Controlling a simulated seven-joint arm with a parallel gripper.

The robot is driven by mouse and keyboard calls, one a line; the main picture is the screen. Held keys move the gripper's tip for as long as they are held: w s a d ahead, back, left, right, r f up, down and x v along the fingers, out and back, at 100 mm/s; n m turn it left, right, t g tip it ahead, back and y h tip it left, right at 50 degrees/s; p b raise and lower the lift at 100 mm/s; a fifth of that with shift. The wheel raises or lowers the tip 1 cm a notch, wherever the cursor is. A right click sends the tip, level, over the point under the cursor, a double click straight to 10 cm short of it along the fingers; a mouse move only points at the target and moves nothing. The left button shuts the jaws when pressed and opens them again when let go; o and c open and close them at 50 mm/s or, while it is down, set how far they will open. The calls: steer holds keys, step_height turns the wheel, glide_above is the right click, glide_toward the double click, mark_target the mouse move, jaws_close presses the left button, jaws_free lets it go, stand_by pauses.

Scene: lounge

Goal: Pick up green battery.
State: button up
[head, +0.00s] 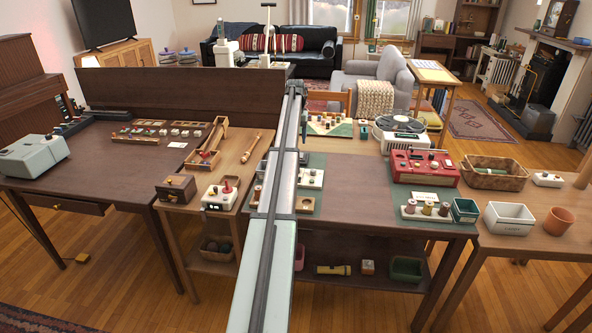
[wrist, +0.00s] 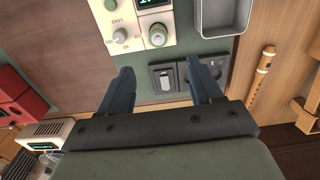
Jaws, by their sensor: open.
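I cannot pick out the green battery for certain in either view. In the wrist view, a dark two-part holder (wrist: 168,76) lies on the green mat (wrist: 141,84), between and beyond my fingertips; its right part is partly hidden by the right finger. A small round piece in its left part is too small to identify. The head view does not show my fingertips clearly.
A grey tray (wrist: 222,30) stands close to the right finger, and a wooden flute (wrist: 262,78) lies further right. A red box (wrist: 18,95) is at left. In the head view, a red device (head: 424,166) and white bin (head: 509,218) stand right; the central dark tabletop (head: 372,190) is mostly clear.

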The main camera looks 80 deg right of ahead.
steer(key=f, duration=1.3)
steer(key=shift+s+a+f, duration=0.1)
steer(key=shift+s+f, duration=0.1)
steer(key=shift+f, duration=0.2)
jaws_close()
